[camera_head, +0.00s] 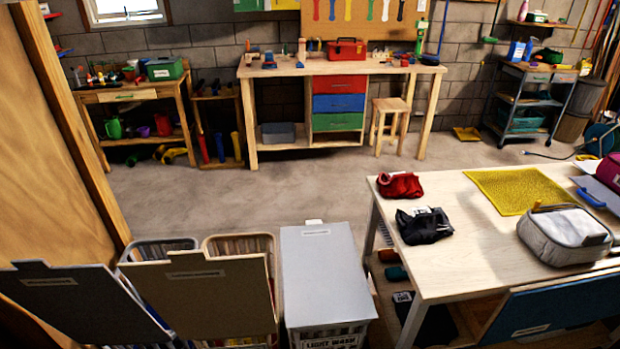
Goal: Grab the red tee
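A crumpled red cloth (400,185), which looks like the red tee, lies bunched up near the far left corner of the light wooden table (480,270) on the right. A crumpled black cloth (424,226) with a white print lies just in front of it, a small gap apart. Nothing covers the red cloth. Neither of my grippers is in the picture.
Several laundry hampers stand left of the table; the grey-lidded one (318,265) is closest to it. A yellow mat (518,190) and a grey zipped bag (565,236) lie on the table. Open concrete floor (300,195) stretches behind, up to a workbench (340,68).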

